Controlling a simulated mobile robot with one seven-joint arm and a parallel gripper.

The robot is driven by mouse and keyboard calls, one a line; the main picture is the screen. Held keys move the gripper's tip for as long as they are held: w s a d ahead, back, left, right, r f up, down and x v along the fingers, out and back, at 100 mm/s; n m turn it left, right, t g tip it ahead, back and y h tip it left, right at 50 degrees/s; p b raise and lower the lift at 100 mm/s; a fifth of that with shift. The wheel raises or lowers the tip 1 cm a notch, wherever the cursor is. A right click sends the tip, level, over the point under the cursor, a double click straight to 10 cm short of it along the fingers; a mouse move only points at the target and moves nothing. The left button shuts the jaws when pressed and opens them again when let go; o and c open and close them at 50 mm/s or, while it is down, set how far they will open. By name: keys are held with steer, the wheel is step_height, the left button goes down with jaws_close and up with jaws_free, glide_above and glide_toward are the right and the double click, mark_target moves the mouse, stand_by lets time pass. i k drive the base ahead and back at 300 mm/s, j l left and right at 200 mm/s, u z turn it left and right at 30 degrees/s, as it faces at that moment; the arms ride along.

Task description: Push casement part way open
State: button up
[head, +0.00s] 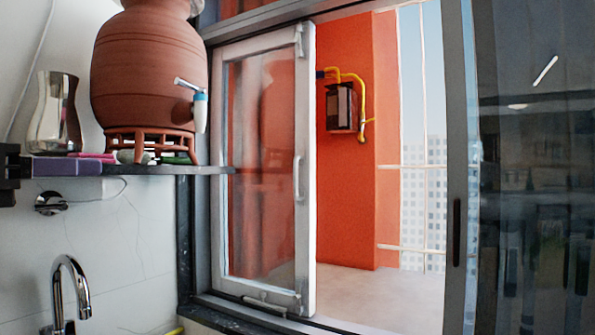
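The white-framed glass casement (265,170) stands in the dark grey window frame, left of centre in the head view. It looks swung at an angle, with an open gap to its right showing the outside. A pale upright handle (298,178) is on its right stile, and a small metal fitting (272,303) is at its bottom rail. The glass reflects the clay pot. My gripper is not in view.
A clay waterpot (148,65) with a tap (198,105) stands on a shelf (140,170) close to the casement's left. A metal vase (55,115) is beside it. A faucet (70,285) is below. A dark glass pane (535,170) fills the right.

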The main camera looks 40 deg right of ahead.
mark_target(304, 162)
steer(key=i+l, duration=0.1)
steer(key=l, duration=0.3)
steer(key=i+l, duration=0.1)
steer(key=l, duration=0.35)
steer(key=i+l, duration=0.1)
steer(key=l, duration=0.3)
steer(key=i+l, duration=0.1)
steer(key=l, duration=0.3)
